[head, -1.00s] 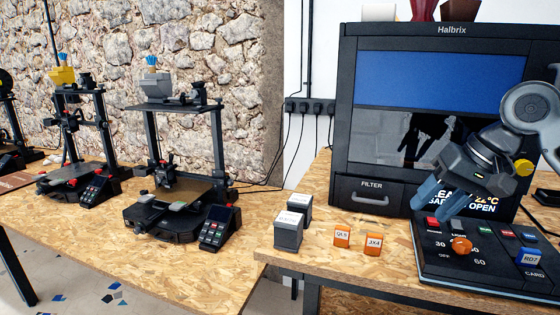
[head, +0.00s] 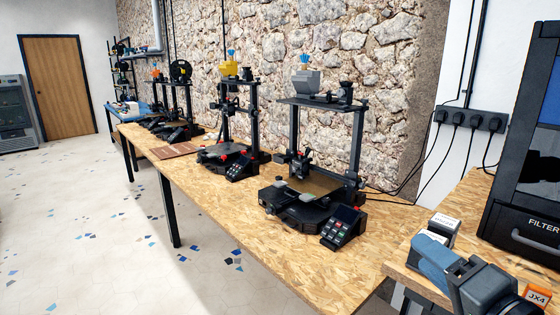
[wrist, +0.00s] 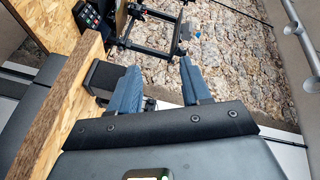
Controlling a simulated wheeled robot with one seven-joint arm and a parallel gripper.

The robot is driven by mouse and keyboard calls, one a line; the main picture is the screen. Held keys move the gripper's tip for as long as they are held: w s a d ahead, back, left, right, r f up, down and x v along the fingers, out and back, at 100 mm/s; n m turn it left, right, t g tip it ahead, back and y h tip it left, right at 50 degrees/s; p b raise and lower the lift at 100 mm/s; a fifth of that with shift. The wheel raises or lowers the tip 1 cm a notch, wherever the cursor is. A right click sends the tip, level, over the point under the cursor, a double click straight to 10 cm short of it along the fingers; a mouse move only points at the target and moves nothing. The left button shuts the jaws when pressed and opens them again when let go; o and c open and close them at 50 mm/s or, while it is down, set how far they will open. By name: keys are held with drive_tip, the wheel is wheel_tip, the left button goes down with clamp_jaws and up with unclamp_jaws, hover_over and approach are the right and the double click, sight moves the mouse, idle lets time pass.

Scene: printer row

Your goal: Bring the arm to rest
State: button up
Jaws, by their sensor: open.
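My gripper (head: 422,245) is at the lower right of the head view, its blue fingers pointing left, over the near edge of the right-hand wooden bench. In the wrist view my gripper (wrist: 160,72) shows two blue fingers spread apart with nothing between them. In the head view it partly covers the dark boxes with white labels (head: 442,222); whether it touches them I cannot tell. My arm beyond the gripper is mostly out of the picture.
The dark filter cabinet (head: 525,225) stands behind. A printer (head: 310,205) and several others line the long wooden bench (head: 230,215). Open floor (head: 110,240) lies left.

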drive_tip(key=s+a+f+g+h, duration=0.1)
drive_tip(key=s+a+f+h, duration=0.2)
drive_tip(key=s+f, duration=0.45)
drive_tip(key=s+a+f+h, duration=0.2)
drive_tip(key=s+f, duration=0.3)
drive_tip(key=s, duration=0.6)
drive_tip(key=s+d+r+n+g, duration=0.1)
drive_tip(key=s+d+n, duration=0.2)
drive_tip(key=s+n, duration=0.6)
drive_tip(key=s, duration=1)
drive_tip(key=shift+s+n+y, duration=0.15)
drive_tip(key=shift+n+y, duration=0.25)
